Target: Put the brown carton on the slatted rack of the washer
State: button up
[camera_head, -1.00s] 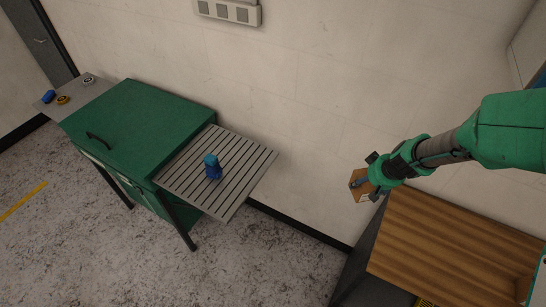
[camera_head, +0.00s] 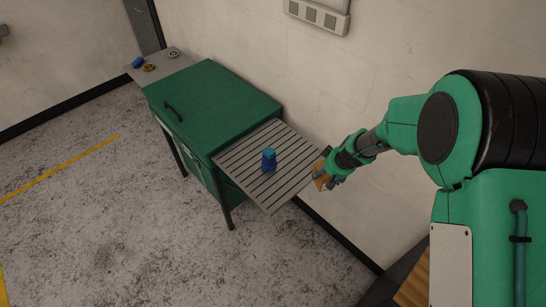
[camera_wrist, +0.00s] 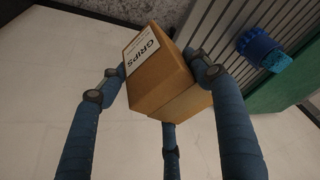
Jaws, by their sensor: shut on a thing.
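The brown carton (camera_wrist: 160,75) has a white label reading "GRIPS" and fills the middle of the wrist view. In the head view the carton (camera_head: 320,178) shows small at the end of my arm. My gripper (camera_head: 330,172) is shut on it, with blue fingers (camera_wrist: 150,95) around its sides in the wrist view. The slatted rack (camera_head: 245,165) sticks out from the right side of the green washer (camera_head: 215,100). The carton is near the rack's right edge in the head view; I cannot tell its height above it.
A wall runs behind. Small blue and yellow items lie on the washer's far shelf (camera_head: 165,68).

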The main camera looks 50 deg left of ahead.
jog(key=s+a, duration=0.3)
jog(key=a, duration=0.2)
jog(key=shift+a+f+n, duration=0.2)
jog(key=shift+f+n, duration=0.2)
jog(key=shift+f, duration=0.05)
jog(key=shift+w+p, duration=0.1)
jog(key=shift+p, duration=0.2)
jog(key=shift+w+a+f+p, duration=0.25)
jog(key=shift+w+a+p, duration=0.3)
jog(key=shift+w+a, duration=1.3)
jog(key=shift+w+a+f+p, duration=0.25)
jog(key=shift+w+a+p, duration=0.25)
jog(key=shift+w+a, duration=1.4)
jog(key=shift+w+a+f+p, duration=0.25)
jog(key=shift+w+a+p, duration=0.3)
jog(key=shift+w+a, duration=1.3)
jog(key=shift+s+a, duration=0.25)
jog(key=shift+s, duration=0.05)
jog(key=shift+f+p, duration=0.35)
jog(key=shift+f, duration=1.4)
jog(key=shift+f, duration=0.15)
jog(key=o, duration=1.3)
jog(key=shift+o, duration=0.2)
